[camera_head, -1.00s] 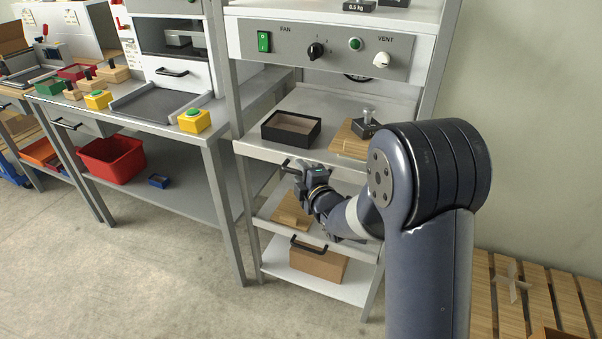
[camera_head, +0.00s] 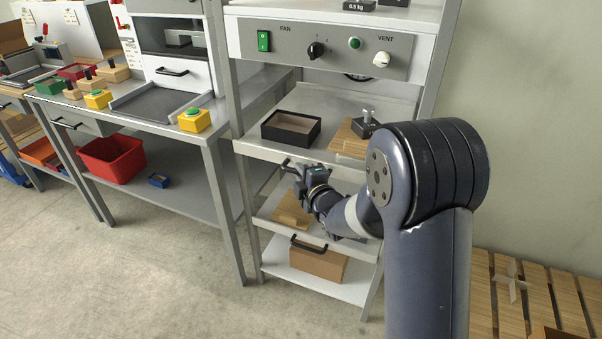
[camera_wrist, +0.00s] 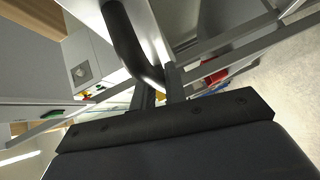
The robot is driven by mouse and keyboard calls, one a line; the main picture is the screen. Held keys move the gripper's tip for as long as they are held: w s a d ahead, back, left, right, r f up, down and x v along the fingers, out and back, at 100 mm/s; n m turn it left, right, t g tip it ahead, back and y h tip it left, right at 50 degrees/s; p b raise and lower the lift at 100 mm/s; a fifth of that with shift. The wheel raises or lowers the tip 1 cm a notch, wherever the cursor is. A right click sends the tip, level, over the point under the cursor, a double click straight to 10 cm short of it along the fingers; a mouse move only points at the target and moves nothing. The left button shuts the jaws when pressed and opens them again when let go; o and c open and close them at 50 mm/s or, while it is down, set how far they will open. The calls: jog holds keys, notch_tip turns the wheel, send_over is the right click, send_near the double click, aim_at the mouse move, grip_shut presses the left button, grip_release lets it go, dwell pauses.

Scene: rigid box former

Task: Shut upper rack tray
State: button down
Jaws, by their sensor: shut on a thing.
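The upper rack tray (camera_head: 252,148) is a light metal tray in the grey rack. It carries an open black box (camera_head: 291,128) and a wooden board (camera_head: 349,141) with a dark weight (camera_head: 367,124) on it. The tray's black handle (camera_head: 287,163) is at its front, partly hidden by my gripper (camera_head: 297,170). My gripper is shut on this handle. In the wrist view the handle (camera_wrist: 124,38) is a dark bent bar running down to the fingers (camera_wrist: 158,92). I cannot tell how far the tray stands out of the rack.
A lower tray (camera_head: 330,247) with a wooden piece (camera_head: 292,209) and its own black handle (camera_head: 308,246) is below. A cardboard box (camera_head: 317,264) lies on the bottom shelf. The workbench (camera_head: 185,130) stands close on the left, and a slatted wooden pallet (camera_head: 480,290) lies at right.

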jog(key=w, duration=0.1)
jog(key=w+d+b, duration=0.1)
jog(key=w, duration=0.2)
jog(key=shift+d, duration=0.25)
jog(key=shift+s+r, duration=0.1)
jog(key=c, duration=1.5)
grip_release()
jog(key=shift+o, duration=0.2)
